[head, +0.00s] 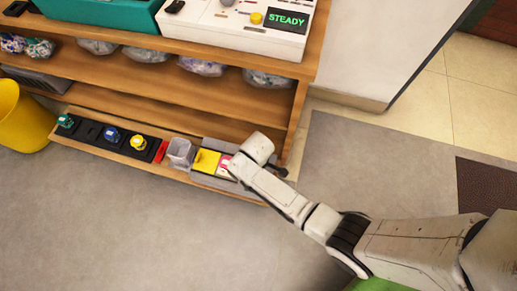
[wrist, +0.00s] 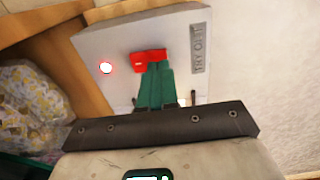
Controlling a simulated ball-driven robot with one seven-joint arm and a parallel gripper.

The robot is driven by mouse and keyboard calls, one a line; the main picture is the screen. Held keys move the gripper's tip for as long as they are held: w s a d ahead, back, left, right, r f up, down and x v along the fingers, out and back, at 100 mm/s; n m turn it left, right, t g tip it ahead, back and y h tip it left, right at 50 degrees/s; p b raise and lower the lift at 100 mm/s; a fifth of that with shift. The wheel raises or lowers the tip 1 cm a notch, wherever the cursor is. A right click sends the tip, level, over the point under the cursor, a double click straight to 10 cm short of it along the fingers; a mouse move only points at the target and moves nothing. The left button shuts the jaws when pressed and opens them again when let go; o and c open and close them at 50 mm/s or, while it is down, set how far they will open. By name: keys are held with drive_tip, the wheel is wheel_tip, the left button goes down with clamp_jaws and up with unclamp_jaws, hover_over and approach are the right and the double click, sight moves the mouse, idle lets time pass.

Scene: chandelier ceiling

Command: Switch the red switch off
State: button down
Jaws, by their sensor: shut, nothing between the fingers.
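In the wrist view a pale grey panel (wrist: 115,85) carries a red switch (wrist: 149,59) near its middle. In the head view my arm's end is over the right end of the low shelf, the fingers are hidden, and I cannot make out the red switch.
The wooden shelf unit (head: 190,101) holds clear bags. Its low front shelf carries colored knobs, a clear bin (head: 180,153) and a yellow item (head: 206,162). A yellow bucket (head: 22,118) stands at the far left. The grey floor in front is clear.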

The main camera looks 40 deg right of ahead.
drive_tip(key=shift+f+b, duration=0.7)
drive_tip(key=shift+f, duration=0.2)
idle(0.8)
wheel_tip(320, 180, up, 7)
drive_tip(key=p, duration=0.7)
drive_tip(key=shift+p, duration=0.3)
idle(0.5)
